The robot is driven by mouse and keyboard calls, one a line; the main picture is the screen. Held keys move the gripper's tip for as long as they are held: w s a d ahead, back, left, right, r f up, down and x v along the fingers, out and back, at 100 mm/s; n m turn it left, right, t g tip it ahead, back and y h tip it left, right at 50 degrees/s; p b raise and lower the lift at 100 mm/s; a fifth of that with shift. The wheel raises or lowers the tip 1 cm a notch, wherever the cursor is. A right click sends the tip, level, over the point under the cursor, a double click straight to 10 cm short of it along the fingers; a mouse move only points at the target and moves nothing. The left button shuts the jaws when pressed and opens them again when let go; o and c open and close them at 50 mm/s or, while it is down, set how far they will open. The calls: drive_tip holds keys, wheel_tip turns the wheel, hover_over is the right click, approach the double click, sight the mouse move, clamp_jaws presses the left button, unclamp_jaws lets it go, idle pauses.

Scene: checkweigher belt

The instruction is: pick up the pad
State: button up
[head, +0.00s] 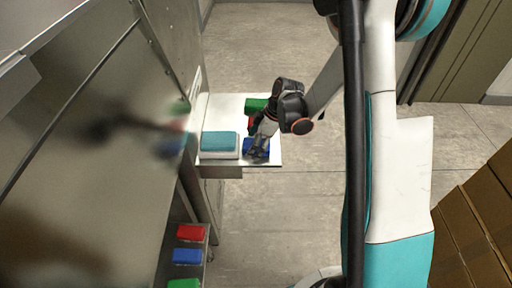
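A pad (219,141), teal on top with a white layer below, lies flat on the white shelf (225,108). My gripper (258,147) is just right of the pad, pointing down over a blue block (249,146). A gap shows between the pad and the blue block. The fingers are small and dark here and overlap the blue block, so I cannot tell whether they are open or shut or touch it.
A green block (256,104) and a partly hidden red block (251,122) lie behind the blue one. A lower ledge at the left holds red (190,232), blue (187,256) and green (184,284) blocks. A shiny metal panel (100,130) stands left. Brown boxes (475,230) stand right.

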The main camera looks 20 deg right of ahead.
drive_tip(key=c, duration=1.1)
drive_tip(key=shift+c, duration=0.2)
drive_tip(key=shift+r+p, duration=0.2)
drive_tip(key=shift+p, duration=0.1)
drive_tip(key=shift+r, duration=0.25)
wheel_tip(320, 180, up, 20)
drive_tip(key=p, duration=0.5)
drive_tip(key=shift+f+p, duration=0.15)
drive_tip(key=shift+p, duration=0.25)
drive_tip(key=shift+o, duration=0.9)
drive_tip(key=shift+f, duration=0.1)
drive_tip(key=shift+c, duration=0.3)
